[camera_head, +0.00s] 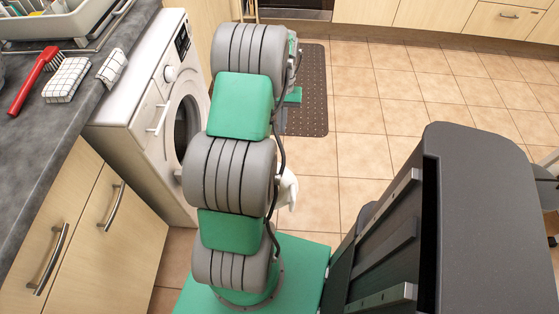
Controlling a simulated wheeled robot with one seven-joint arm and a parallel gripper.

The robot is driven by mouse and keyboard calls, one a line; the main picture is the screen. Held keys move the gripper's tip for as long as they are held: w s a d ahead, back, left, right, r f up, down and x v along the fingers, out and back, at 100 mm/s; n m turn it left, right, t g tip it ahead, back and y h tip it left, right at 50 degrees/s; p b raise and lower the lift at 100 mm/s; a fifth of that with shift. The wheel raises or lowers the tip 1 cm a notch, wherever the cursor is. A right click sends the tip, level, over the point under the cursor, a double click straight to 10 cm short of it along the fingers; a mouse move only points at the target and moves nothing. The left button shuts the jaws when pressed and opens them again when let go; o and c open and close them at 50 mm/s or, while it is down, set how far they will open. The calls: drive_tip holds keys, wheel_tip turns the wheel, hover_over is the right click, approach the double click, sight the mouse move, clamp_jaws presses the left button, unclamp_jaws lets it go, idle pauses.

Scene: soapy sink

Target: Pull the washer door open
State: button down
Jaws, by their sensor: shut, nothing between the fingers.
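The white washer (140,122) stands at the left, set under the grey counter, with its front facing right. Its round door (187,122) has a dark glass middle and a white ring. The door looks closed against the front, but my arm covers its right part, so a small gap cannot be ruled out. A white bar handle (160,118) is on the front, left of the door. My gripper is not visible; my own arm links rise through the middle of the view and hide what lies behind them.
Wooden cabinets with bar handles (112,207) adjoin the washer at the lower left. A red brush (37,78) and two white-checked items lie on the counter.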

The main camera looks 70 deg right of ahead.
drive_tip(key=s+a+f, duration=0.1)
drive_tip(key=a+f, duration=0.5)
drive_tip(key=f, duration=0.3)
drive_tip(key=shift+s+a+f+p, duration=0.15)
drive_tip(key=shift+p, duration=0.15)
